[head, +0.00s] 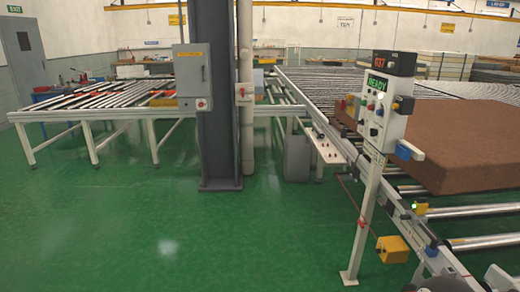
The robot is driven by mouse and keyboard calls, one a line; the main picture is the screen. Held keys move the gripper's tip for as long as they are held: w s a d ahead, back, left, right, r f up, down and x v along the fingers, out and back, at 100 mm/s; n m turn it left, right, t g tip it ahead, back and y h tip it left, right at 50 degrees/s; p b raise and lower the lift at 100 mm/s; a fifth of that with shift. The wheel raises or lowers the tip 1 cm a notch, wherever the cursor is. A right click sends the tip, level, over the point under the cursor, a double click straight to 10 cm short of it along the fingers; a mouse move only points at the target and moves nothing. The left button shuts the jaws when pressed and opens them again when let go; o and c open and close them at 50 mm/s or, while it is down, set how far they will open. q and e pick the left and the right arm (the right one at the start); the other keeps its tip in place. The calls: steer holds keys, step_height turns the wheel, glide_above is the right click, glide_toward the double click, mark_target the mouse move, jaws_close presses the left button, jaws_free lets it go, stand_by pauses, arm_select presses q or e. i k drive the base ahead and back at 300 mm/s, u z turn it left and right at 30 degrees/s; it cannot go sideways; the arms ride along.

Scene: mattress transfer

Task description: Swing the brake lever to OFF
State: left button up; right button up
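I cannot make out for certain which part is the brake lever, or its position. A white control post (364,220) stands at the front right, with a panel (375,115) of buttons, a green "READY" display (377,83) and a red number display (394,64) above it. A yellow box (393,249) sits low beside the post, near the conveyor frame. A small yellow unit with a green light (420,208) sits on the conveyor's side rail. Neither of my grippers is in view.
A brown mattress-like block (455,145) lies on the roller conveyor at right. A dark grey column (215,130) carries a grey cabinet (192,75). A white-legged roller table (95,98) stands at left. The green floor (190,245) in front is clear.

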mark_target(360, 152)
steer(key=u, duration=0.05)
steer(key=i, duration=2.7)
steer(key=z, duration=0.65)
steer(key=i, duration=0.9)
steer(key=z, duration=0.25)
